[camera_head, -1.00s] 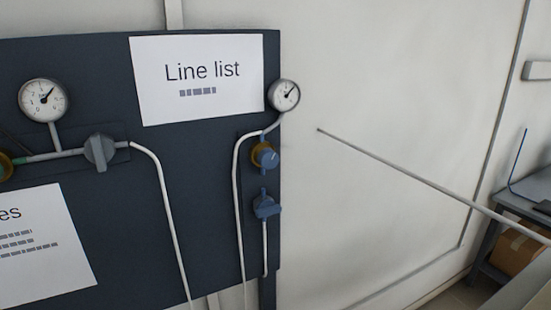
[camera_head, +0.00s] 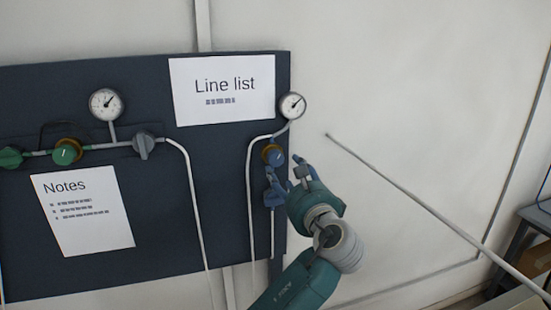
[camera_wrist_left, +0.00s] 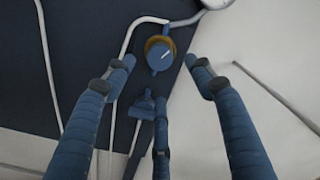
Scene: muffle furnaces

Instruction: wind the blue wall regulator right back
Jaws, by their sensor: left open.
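The blue wall regulator (camera_head: 273,156) is a round blue knob with a pale pointer mark and a brass-coloured collar, on the right edge of the dark wall board. In the left wrist view the knob (camera_wrist_left: 159,55) is upper centre, its pointer tilted up and right. My left gripper (camera_head: 283,167) is open and empty, just in front of and slightly right of the knob. In the left wrist view its fingers (camera_wrist_left: 160,72) spread to both sides and below the knob, apparently apart from it. A white-faced gauge (camera_head: 292,106) sits above. My right gripper is not in view.
A blue valve (camera_head: 272,198) sits just below the regulator, partly hidden by my gripper. A white pipe (camera_head: 249,200) runs down beside it. Grey (camera_head: 144,144) and green (camera_head: 66,152) knobs are further left. A thin grey rod (camera_head: 430,213) slants across the right.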

